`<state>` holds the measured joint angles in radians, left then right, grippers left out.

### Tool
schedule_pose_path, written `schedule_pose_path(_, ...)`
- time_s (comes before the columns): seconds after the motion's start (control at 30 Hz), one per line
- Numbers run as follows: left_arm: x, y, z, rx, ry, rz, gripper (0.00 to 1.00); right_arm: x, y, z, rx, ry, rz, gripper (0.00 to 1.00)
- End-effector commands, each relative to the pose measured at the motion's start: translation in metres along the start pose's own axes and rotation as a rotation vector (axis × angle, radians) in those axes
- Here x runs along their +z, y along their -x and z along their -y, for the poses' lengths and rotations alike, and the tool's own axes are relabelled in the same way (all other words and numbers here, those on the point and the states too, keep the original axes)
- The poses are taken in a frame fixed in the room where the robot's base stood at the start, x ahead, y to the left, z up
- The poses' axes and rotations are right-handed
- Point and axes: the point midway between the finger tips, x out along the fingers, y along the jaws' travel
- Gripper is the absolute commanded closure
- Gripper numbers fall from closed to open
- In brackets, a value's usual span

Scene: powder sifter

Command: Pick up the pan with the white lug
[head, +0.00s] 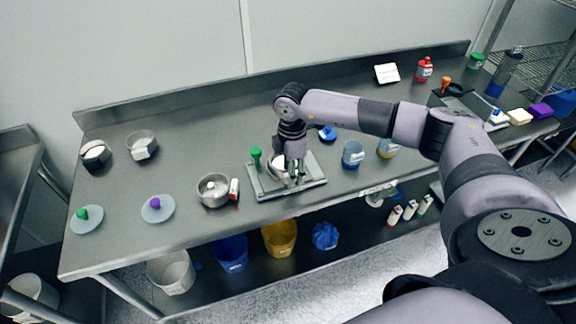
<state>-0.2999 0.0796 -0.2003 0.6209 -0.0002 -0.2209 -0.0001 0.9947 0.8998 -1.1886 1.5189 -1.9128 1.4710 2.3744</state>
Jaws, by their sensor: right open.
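My right gripper (295,174) points down over the steel base plate (310,182) in the middle of the table. It is open, with its fingers at a round pan (276,168) on that plate and hiding part of it; I cannot tell whether they touch it. No lug colour can be made out on this pan. A steel pan (211,190) with a red and white lug (234,189) stands left of the plate. A pale pan (142,147) and a dark-sided pan (95,154) with white contents stand at the back left. My left gripper is not in view.
A green-knobbed post (256,156) rises from the plate's left side. Two lids (87,220) (157,210) lie at the front left. A blue-labelled jar (352,155) stands right of the plate. Bins (279,238) sit below the table.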

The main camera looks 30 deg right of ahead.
Motion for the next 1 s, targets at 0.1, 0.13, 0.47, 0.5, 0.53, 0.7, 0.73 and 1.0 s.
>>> schedule_pose_path(0.1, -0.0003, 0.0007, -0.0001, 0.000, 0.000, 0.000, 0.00, -0.0001, -0.0029, -0.0003, 0.001, 0.000, 0.000, 0.54)
schedule_pose_path(0.13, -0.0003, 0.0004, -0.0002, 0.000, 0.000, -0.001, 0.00, -0.0001, -0.0030, -0.0003, 0.001, 0.000, 0.000, 0.54)
schedule_pose_path(0.47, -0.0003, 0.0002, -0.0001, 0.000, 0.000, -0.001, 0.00, -0.0001, -0.0024, -0.0003, 0.001, 0.000, -0.001, 0.69)
schedule_pose_path(0.5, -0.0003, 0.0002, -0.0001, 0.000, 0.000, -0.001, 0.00, -0.0001, -0.0024, -0.0003, 0.001, 0.000, -0.001, 0.72)
schedule_pose_path(0.53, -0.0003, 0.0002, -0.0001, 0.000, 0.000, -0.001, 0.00, -0.0001, -0.0023, -0.0003, 0.001, -0.001, -0.001, 0.74)
schedule_pose_path(0.7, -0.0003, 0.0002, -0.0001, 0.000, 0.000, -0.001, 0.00, -0.0001, -0.0022, -0.0003, 0.001, -0.001, -0.001, 0.85)
schedule_pose_path(0.73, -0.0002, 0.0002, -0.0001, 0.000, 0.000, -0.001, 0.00, -0.0001, -0.0022, -0.0003, 0.001, -0.001, -0.001, 0.87)
schedule_pose_path(1.0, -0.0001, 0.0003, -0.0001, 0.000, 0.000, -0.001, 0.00, 0.0000, -0.0021, -0.0004, 0.001, -0.001, -0.001, 1.00)
